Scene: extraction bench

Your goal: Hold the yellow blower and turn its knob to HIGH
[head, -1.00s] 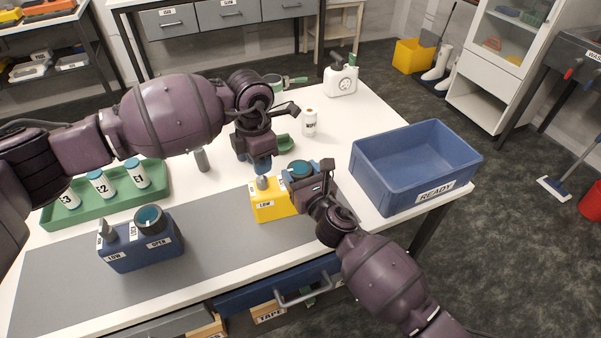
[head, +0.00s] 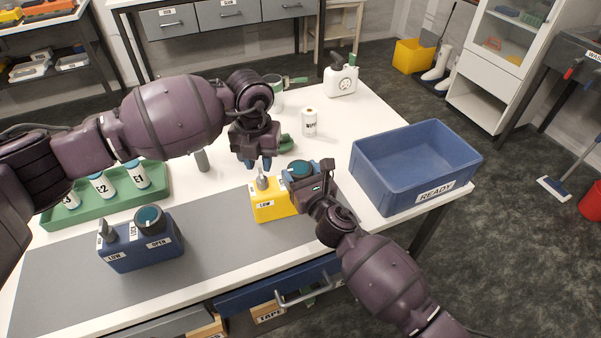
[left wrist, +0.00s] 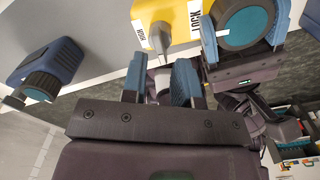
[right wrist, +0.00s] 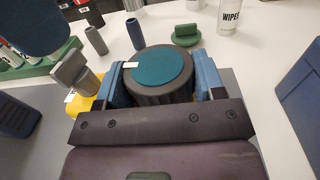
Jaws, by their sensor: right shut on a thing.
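The yellow blower (head: 284,210) stands upright on the grey mat, its LOW label facing the front. Its small grey knob (head: 262,183) is on top at the left; it also shows in the left wrist view (left wrist: 159,42), near a label that seems to read HIGH. I cannot tell its setting. My right gripper (right wrist: 160,82) is shut on the blower's round dark cap with a teal top (right wrist: 160,68), one finger on each side. My left gripper (head: 257,163) is just above and behind the knob, fingers apart, apparently not touching it.
A blue blower (head: 141,250) with LOW, LOCK and OPEN labels stands left on the grey mat (head: 60,290). A green tray (head: 158,190) holds several labelled bottles. A blue READY crate (head: 395,190) is at right; a white wipes bottle (head: 309,122) stands behind.

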